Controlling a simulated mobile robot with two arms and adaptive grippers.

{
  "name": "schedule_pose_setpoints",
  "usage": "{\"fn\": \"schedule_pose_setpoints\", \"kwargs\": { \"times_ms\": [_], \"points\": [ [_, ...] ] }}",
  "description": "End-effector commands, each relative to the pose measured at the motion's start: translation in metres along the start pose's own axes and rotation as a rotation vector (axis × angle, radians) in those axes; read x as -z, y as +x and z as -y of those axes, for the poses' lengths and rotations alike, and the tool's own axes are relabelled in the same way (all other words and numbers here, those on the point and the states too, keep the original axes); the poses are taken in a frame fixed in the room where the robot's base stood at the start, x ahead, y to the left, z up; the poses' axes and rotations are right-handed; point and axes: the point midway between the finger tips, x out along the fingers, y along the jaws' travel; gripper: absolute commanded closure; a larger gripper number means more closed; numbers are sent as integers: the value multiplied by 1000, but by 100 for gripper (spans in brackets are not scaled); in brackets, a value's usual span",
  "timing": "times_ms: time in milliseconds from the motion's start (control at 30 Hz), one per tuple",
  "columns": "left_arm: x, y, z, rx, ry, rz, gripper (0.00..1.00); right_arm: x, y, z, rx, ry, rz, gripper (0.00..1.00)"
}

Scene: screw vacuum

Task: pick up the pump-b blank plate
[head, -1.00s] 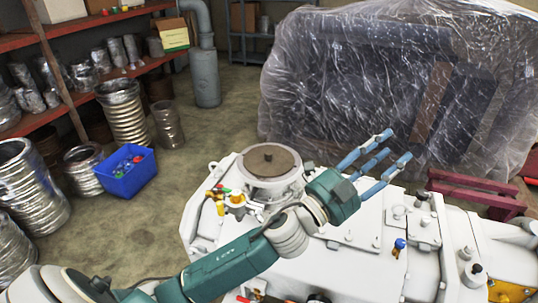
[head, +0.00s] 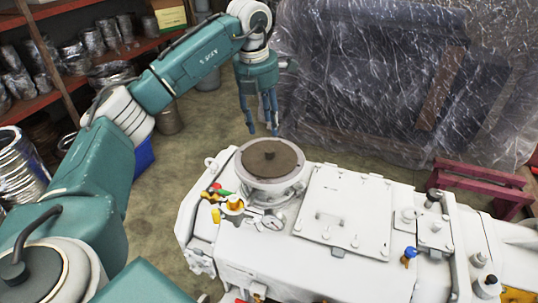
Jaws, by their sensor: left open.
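My right gripper is not in view.
A plastic-wrapped load (head: 400,80) stands behind. Shelves (head: 90,50) stand at the left.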

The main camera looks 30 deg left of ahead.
Motion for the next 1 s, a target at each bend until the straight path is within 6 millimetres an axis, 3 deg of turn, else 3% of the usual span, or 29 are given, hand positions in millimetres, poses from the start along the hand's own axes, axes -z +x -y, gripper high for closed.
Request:
{"fn": "schedule_pose_setpoints", "kwargs": {
  "times_ms": [200, 467, 700, 1000],
  "points": [
    [1, 34, 0, 0, 1, -6, 57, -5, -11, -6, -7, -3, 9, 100],
    [1, 55, 2, 2, 2, -5, 57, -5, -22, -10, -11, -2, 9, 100],
    [1, 90, 3, 3, 2, -4, 57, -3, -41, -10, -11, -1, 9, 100],
    [1, 100, 2, 2, 3, -1, 57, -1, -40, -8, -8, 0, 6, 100]
  ]
}}
